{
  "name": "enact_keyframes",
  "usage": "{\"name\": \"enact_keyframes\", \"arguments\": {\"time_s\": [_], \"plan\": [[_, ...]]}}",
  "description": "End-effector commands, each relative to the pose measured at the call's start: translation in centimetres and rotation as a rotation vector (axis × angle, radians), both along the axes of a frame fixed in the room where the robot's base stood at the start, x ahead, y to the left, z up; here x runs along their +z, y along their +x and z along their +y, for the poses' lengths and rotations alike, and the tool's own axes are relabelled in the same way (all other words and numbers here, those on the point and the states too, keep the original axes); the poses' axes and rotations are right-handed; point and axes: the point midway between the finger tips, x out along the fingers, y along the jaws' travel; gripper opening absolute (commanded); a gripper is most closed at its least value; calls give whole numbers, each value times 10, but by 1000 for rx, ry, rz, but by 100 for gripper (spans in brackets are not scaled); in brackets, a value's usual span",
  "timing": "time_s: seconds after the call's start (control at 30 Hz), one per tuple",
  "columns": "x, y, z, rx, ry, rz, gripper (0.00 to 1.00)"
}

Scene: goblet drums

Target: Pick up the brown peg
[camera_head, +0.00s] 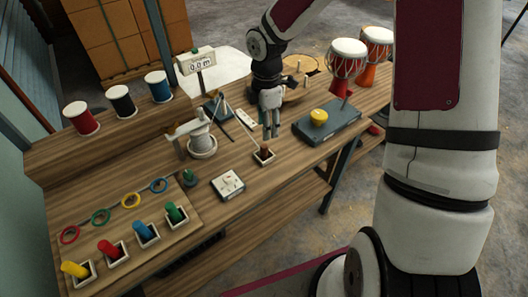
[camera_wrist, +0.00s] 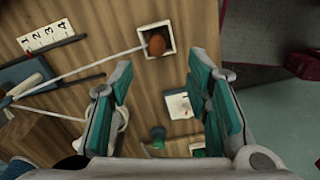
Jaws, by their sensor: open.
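The brown peg (camera_head: 264,148) stands in a small square white-rimmed holder (camera_head: 264,158) on the wooden bench. In the wrist view the brown peg (camera_wrist: 156,44) shows inside its square holder (camera_wrist: 170,33), ahead of the fingers. My gripper (camera_head: 271,130) is open and above the bench, close over the peg in the head view. In the wrist view my gripper (camera_wrist: 165,95) has its teal finger pads wide apart with nothing between them at the tips. The peg is beyond the fingertips, not between the pads.
A grey block with a yellow knob (camera_head: 319,117) stands right of the peg. A white spool (camera_head: 202,142) and a white switch box (camera_head: 228,185) are to the left. Red, blue, green and yellow pegs (camera_head: 110,249) stand front left. Goblet drums (camera_head: 347,61) stand behind.

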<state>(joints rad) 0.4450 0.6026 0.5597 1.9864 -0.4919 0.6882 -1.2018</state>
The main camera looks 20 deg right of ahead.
Motion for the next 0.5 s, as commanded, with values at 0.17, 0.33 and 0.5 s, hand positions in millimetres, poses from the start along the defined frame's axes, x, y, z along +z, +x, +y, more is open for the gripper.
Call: {"name": "enact_keyframes", "arguments": {"time_s": [0.17, 0.33, 0.5], "plan": [[-34, -1, 1, 0, 0, 3, 44], [-48, 0, 1, 0, 0, 1, 44], [-61, 0, 1, -2, 0, 3, 44]]}}
